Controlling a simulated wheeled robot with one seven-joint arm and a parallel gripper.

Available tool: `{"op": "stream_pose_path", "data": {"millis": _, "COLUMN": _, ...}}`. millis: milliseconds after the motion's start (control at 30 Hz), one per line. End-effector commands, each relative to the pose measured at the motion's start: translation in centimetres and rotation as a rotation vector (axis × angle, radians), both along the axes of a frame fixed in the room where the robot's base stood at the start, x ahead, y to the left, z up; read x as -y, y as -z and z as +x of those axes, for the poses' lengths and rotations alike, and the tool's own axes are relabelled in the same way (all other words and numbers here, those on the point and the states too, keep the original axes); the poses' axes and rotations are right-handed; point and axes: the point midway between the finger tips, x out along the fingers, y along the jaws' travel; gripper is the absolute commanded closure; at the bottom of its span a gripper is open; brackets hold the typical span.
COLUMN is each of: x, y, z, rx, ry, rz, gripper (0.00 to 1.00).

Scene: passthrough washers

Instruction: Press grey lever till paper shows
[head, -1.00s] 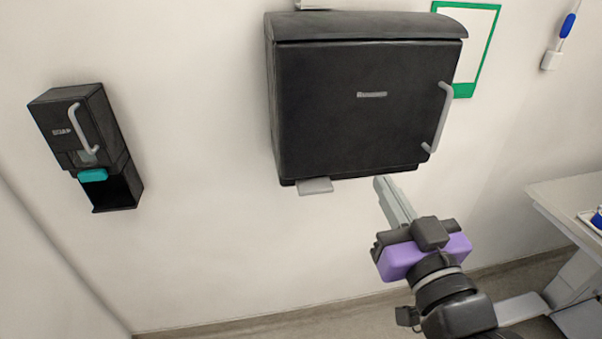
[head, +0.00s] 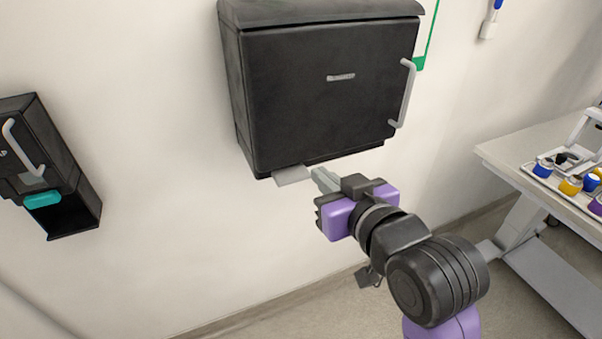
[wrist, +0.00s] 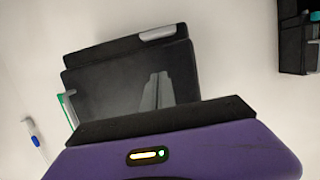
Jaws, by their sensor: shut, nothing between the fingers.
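The grey lever (head: 292,175) sticks out as a flat tab under the front lower edge of the black paper dispenser (head: 315,95). It also shows in the wrist view (wrist: 158,33), at the top of the dispenser there. My gripper (head: 322,177) is shut and empty, its grey fingers pointing left just right of the lever. In the head view the fingertips look close to the lever's right end; I cannot tell whether they touch. The fingers also show in the wrist view (wrist: 156,92) against the dark dispenser. No paper is visible.
A grey handle (head: 405,95) stands out on the dispenser's right side. A black soap dispenser (head: 45,165) with a teal lever (head: 42,199) hangs on the wall at left. A white table (head: 510,160) with a tray of coloured jars is at right. The wall below the dispenser is clear.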

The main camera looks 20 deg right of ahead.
Motion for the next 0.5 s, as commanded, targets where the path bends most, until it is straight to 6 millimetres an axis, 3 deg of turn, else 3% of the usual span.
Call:
{"op": "stream_pose_path", "data": {"millis": 167, "x": 0.0, "y": 0.4, "z": 2.0, "rx": -0.002, "ry": 0.0, "rz": 0.0, "gripper": 1.0}}
{"op": "stream_pose_path", "data": {"millis": 500, "x": 0.0, "y": 2.0, "z": 8.5, "rx": -0.002, "ry": 0.0, "rz": 0.0, "gripper": 1.0}}
